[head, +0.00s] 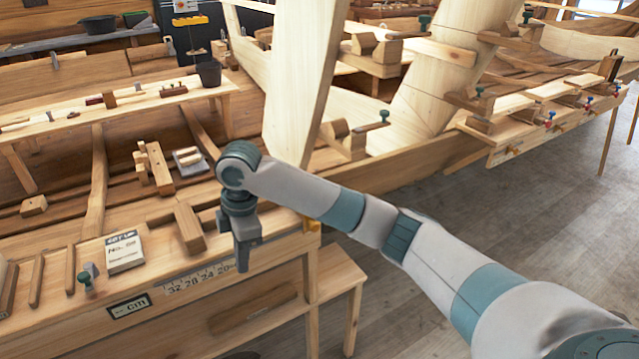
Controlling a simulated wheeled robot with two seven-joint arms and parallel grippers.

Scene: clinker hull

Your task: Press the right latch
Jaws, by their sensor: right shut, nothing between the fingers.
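My right arm reaches in from the lower right, and my right gripper (243,262) points down at the front edge of the wooden bench (150,262). Its fingers are shut with nothing between them. The ruler strip (190,282) on the bench front lies just left of the fingers; I cannot tell whether they touch the bench. A small orange piece (311,225) shows at the bench corner, right of my gripper. I cannot make out which part is the right latch; it may be small or hidden behind my arm. My left gripper is not in view.
The pale hull frame (300,70) rises behind my arm. A low stool (340,275) stands below the bench corner. Grey floor (500,210) is open at right.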

